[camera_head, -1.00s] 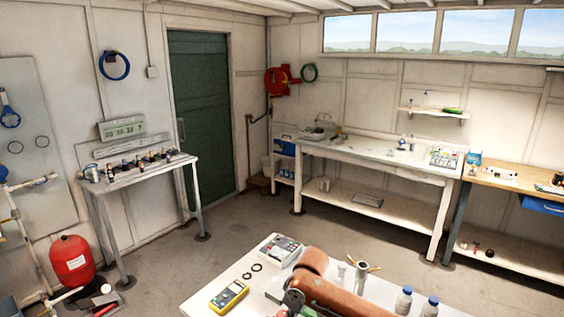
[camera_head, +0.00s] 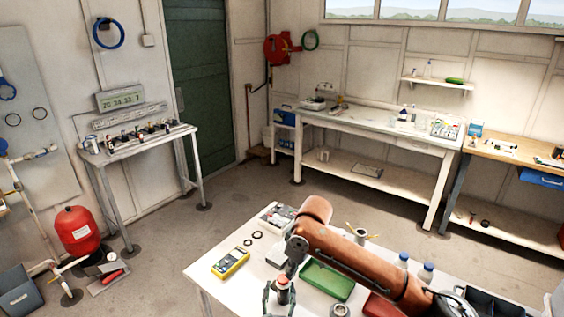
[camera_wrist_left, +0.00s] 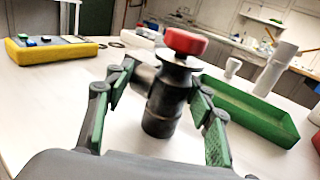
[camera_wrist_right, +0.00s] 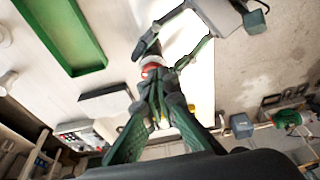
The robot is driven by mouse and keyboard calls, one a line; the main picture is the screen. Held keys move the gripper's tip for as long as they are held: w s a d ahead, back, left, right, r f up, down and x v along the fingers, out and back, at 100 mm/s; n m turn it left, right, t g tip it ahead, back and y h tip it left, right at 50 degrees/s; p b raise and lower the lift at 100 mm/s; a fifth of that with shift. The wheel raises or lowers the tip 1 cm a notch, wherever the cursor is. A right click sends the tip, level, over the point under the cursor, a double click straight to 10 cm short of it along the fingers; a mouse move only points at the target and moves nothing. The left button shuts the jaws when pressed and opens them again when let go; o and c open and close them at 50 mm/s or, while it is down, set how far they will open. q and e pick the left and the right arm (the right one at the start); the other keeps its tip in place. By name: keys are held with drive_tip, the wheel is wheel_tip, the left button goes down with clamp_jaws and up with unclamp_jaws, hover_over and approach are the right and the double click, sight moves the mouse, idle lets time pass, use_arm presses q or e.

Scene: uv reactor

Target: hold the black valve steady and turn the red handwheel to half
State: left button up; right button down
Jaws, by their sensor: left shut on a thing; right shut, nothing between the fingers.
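The black valve (camera_wrist_left: 162,108) stands upright on the table, with the red handwheel (camera_wrist_left: 185,41) on top. My left gripper (camera_wrist_left: 163,84) is shut around the valve body. In the head view, the valve (camera_head: 283,297) sits near the table's front, below my right arm's wrist. My right gripper (camera_wrist_right: 158,92) is shut and empty, its fingertips close to the red handwheel (camera_wrist_right: 151,69) in the right wrist view. I cannot tell whether they touch it. The left wrist view does not show my right gripper. The handwheel's turn position cannot be read.
A green tray (camera_head: 327,280) lies to the right of the valve. A yellow meter (camera_head: 231,263) lies to the left on the white table (camera_head: 203,274). Two blue-capped bottles (camera_head: 426,273) stand at the right. A display panel (camera_head: 120,98) hangs above the side bench.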

sight(283, 280)
drive_tip(key=shift+r, duration=0.1)
wheel_tip(283, 280, down, 6)
drive_tip(key=w+d, duration=0.1)
drive_tip(key=w, duration=0.1)
drive_tip(key=shift+w+d, duration=0.3)
drive_tip(key=shift+w, duration=0.1)
idle(0.6)
drive_tip(key=shift+a, duration=0.3)
idle(0.5)
drive_tip(key=shift+s+a, duration=0.1)
drive_tip(key=shift+s, duration=0.15)
drive_tip(key=shift+s+a, duration=0.2)
drive_tip(key=shift+s, duration=0.2)
drive_tip(key=shift+s+a, duration=0.4)
drive_tip(key=shift+a, duration=0.15)
idle(0.3)
